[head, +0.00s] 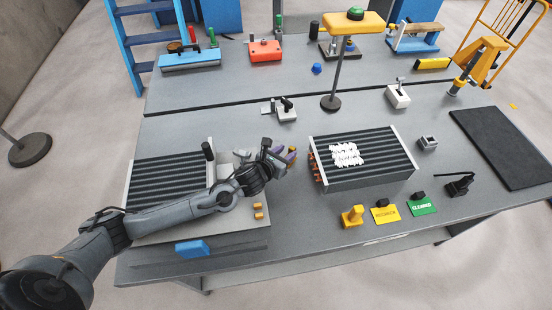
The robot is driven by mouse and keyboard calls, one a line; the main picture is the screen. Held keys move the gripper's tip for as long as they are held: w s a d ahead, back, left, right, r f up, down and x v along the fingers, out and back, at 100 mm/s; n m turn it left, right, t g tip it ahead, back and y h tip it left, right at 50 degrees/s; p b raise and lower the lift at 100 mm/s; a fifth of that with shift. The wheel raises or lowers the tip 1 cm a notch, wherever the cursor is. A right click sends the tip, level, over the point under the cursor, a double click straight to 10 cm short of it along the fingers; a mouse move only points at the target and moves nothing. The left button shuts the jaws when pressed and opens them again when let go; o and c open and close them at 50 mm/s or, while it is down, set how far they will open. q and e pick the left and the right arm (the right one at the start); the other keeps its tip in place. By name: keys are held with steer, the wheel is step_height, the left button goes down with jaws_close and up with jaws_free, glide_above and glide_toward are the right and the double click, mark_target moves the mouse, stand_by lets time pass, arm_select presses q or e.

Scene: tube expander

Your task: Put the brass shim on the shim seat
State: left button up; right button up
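My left arm reaches in from the lower left, across the left finned block (165,180). My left gripper (277,157) is above the bench between the two finned blocks. Small purple and brass-yellow parts (292,152) show right at its fingertips; I cannot tell whether they are held or lie behind it. Small brass-coloured pieces (258,210) sit on the right part of the left block's grey base plate (230,226). I cannot tell which piece is the brass shim, nor pick out the shim seat. My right gripper is not in view.
A second finned block (365,178) with copper-coloured ends and white lettering stands right of the gripper. A yellow-topped stand (332,100) rises behind it. Yellow (384,214) and green (422,206) signs lie in front. A black mat (505,145) lies at right.

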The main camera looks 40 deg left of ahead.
arm_select(q)
steer(key=v, duration=0.4)
steer(key=shift+s, duration=0.2)
steer(key=shift+o, duration=0.8)
steer(key=shift+v, duration=0.85)
steer(key=shift+r, duration=0.15)
